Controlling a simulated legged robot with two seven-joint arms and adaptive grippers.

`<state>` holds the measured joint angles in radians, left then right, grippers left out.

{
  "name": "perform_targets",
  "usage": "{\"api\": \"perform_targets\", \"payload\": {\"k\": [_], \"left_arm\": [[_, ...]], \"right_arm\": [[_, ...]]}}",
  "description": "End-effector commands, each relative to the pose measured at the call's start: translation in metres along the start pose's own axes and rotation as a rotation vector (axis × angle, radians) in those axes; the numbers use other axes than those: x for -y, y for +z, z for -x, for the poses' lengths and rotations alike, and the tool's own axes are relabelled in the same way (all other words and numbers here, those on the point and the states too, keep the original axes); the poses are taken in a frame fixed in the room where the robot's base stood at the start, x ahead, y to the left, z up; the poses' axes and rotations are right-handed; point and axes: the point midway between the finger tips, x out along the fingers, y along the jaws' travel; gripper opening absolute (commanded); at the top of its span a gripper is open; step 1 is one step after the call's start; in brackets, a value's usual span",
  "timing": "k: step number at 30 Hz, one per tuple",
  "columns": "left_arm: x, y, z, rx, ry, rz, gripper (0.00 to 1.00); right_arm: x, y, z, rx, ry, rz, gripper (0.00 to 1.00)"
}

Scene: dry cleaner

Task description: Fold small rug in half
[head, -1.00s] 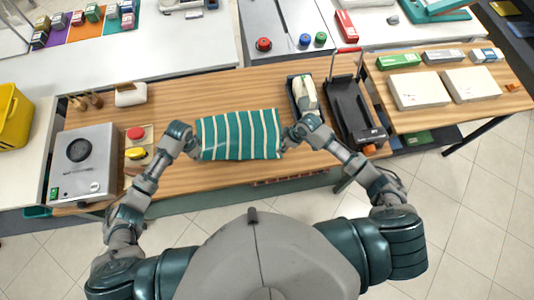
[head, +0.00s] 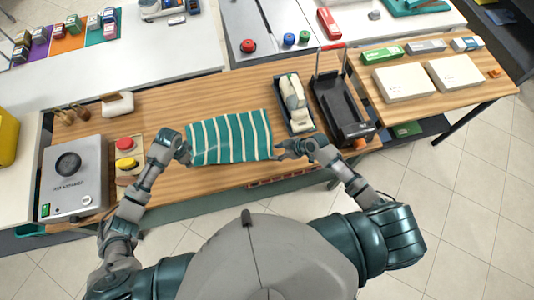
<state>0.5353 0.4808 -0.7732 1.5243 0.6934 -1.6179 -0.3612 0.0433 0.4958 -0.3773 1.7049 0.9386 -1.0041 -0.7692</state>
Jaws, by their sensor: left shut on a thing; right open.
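The small rug (head: 230,138) is teal with cream stripes. It lies on the wooden table in the middle of the head view, spread as a rough rectangle, its front edge near the table's front. My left gripper (head: 186,155) is at the rug's left edge, shut on that edge; its fingertips are partly hidden by the wrist. My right gripper (head: 283,150) is at the rug's front right corner, open, with its fingers pointing left towards the rug. I cannot tell whether they touch it.
A black tray with a white-handled tool (head: 293,105) and a black stand (head: 342,108) are right of the rug. A grey box (head: 75,178) and a red and yellow button panel (head: 126,153) are on the left. White boxes (head: 404,83) lie farther right. Bare wood lies behind the rug.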

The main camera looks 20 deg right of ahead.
Motion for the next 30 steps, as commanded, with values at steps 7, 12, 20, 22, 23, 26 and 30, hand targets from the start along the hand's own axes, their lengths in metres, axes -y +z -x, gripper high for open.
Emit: {"api": "perform_targets", "payload": {"k": [7, 12, 20, 22, 23, 26, 30], "left_arm": [[0.0, 0.0, 0.0, 0.0, 0.0, 0.0, 0.0], [0.0, 0.0, 0.0, 0.0, 0.0, 0.0, 0.0], [0.0, 0.0, 0.0, 0.0, 0.0, 0.0, 0.0], [0.0, 0.0, 0.0, 0.0, 0.0, 0.0, 0.0], [0.0, 0.0, 0.0, 0.0, 0.0, 0.0, 0.0], [0.0, 0.0, 0.0, 0.0, 0.0, 0.0, 0.0], [0.0, 0.0, 0.0, 0.0, 0.0, 0.0, 0.0]], "right_arm": [[0.0, 0.0, -0.025, -0.001, 0.0, -0.001, 0.47], [0.0, 0.0, -0.031, 0.001, -0.001, 0.0, 0.47], [0.0, 0.0, -0.031, 0.001, -0.001, -0.001, 0.47], [0.0, 0.0, -0.032, 0.001, -0.001, -0.001, 0.47], [0.0, 0.0, -0.032, 0.001, -0.001, -0.001, 0.47], [0.0, 0.0, -0.035, 0.001, -0.001, -0.001, 0.45], [0.001, 0.001, -0.035, 0.002, -0.003, -0.002, 0.28]]}}
